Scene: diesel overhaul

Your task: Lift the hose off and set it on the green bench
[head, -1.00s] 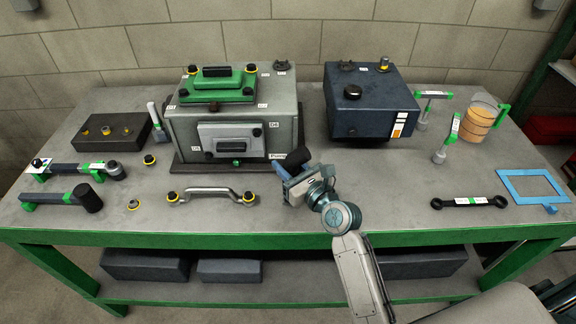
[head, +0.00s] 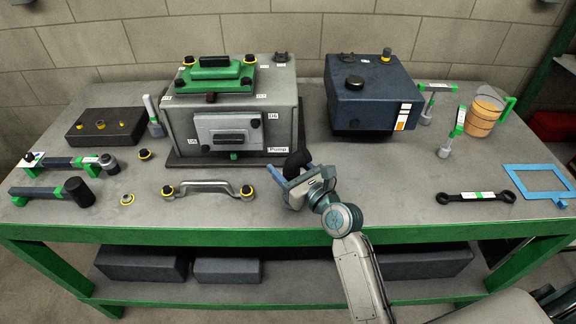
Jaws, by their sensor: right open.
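A silver curved tube (head: 207,187) with black, yellow-ringed ends is the most hose-like thing I see. It lies on the bench top (head: 330,225) in front of the grey box (head: 236,131) labelled "Pump". My right gripper (head: 285,172) is open, right of the tube and apart from it, in front of the box's lower right corner. A dark rounded piece (head: 296,161) shows at its fingers; I cannot tell whether it is part of the gripper or a separate thing. The bench has a green frame (head: 300,232). My left gripper is not in view.
A dark blue tank (head: 370,97) stands at the back. Hammer-like tools (head: 55,191) and a dark block (head: 104,127) lie at the left. A black double-ended wrench (head: 474,197), a blue frame (head: 535,181) and an orange bucket (head: 483,119) are at the right.

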